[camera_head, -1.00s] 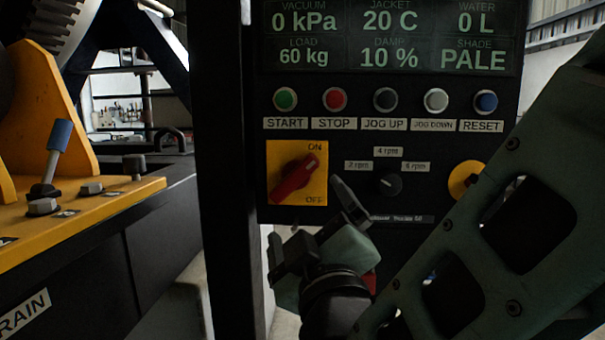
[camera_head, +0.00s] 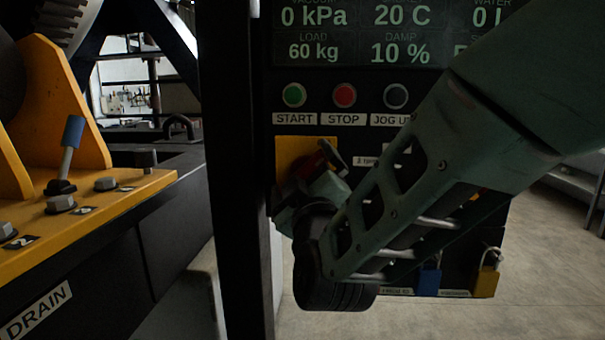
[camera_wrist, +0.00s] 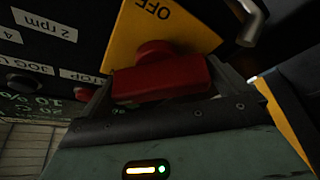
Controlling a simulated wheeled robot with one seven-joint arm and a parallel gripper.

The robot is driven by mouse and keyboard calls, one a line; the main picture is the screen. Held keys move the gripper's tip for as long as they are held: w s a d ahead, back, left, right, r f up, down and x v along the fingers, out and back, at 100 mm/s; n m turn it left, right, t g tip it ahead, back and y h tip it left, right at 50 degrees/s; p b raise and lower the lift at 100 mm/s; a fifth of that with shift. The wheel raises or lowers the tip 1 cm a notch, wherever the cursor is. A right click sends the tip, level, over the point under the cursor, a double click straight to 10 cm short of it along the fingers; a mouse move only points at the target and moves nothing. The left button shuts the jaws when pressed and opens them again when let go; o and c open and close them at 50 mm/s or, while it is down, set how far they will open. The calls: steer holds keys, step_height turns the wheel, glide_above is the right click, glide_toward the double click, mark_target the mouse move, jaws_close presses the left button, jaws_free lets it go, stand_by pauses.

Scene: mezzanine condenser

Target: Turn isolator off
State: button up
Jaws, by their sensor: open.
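The isolator is a red rotary handle (camera_head: 318,160) on a yellow plate (camera_head: 288,150), on the dark control panel. My gripper (camera_head: 310,174) is in front of it and hides most of the handle and the ON and OFF marks in the head view. In the wrist view the red handle (camera_wrist: 160,80) lies between the two open fingers (camera_wrist: 165,88), close to both; I cannot tell whether they touch it. The yellow plate (camera_wrist: 125,45) there shows the word OFF upside down near the top.
START (camera_head: 294,95), STOP (camera_head: 344,95) and JOG UP (camera_head: 396,96) buttons sit just above the isolator. A dark post (camera_head: 232,200) stands close on the left. Blue (camera_head: 428,281) and yellow (camera_head: 486,282) padlocks hang at the panel's lower right. Floor shows at the right.

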steer(key=c, duration=0.7)
